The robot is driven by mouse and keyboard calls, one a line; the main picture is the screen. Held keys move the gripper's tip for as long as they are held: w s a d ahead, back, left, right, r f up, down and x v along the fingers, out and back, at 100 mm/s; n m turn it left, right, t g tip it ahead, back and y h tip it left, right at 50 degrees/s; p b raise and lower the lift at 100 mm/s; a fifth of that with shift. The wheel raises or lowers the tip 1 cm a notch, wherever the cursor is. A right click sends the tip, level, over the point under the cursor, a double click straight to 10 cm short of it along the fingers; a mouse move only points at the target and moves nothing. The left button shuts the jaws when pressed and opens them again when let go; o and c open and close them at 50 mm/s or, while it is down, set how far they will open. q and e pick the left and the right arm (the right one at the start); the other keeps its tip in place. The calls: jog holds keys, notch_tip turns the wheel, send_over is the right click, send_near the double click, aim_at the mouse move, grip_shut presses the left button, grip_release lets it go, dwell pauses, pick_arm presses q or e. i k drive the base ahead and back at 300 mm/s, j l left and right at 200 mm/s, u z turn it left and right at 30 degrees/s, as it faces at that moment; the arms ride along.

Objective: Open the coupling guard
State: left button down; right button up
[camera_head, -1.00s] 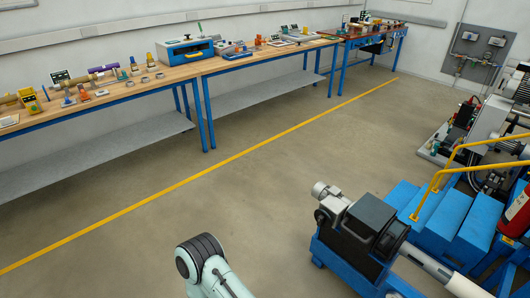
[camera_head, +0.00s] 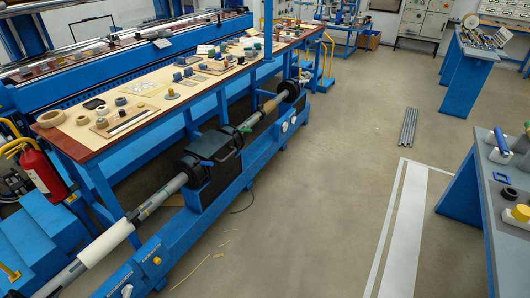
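A black box-like cover (camera_head: 208,146), which looks like the coupling guard, sits over the shaft line of the long blue winder bed (camera_head: 180,236). It appears closed, but its hinge and latch are too small to make out. A grey shaft (camera_head: 163,193) enters it from the lower left, and another shaft (camera_head: 247,122) leaves it toward the upper right. Neither of my grippers is in the head view.
A long table (camera_head: 150,98) with tape rolls and small parts stands directly behind the winder. A red fire extinguisher (camera_head: 41,172) and blue steps (camera_head: 35,235) are at the left. Open floor (camera_head: 320,190) lies right of the winder. A grey-topped bench (camera_head: 500,190) stands at the right edge.

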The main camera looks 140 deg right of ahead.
aim_at(213, 145)
jog(key=z, duration=4.35)
jog(key=i+u, duration=0.2)
jog(key=i, duration=0.3)
jog(key=i+l+u, duration=0.2)
jog(key=i, duration=0.25)
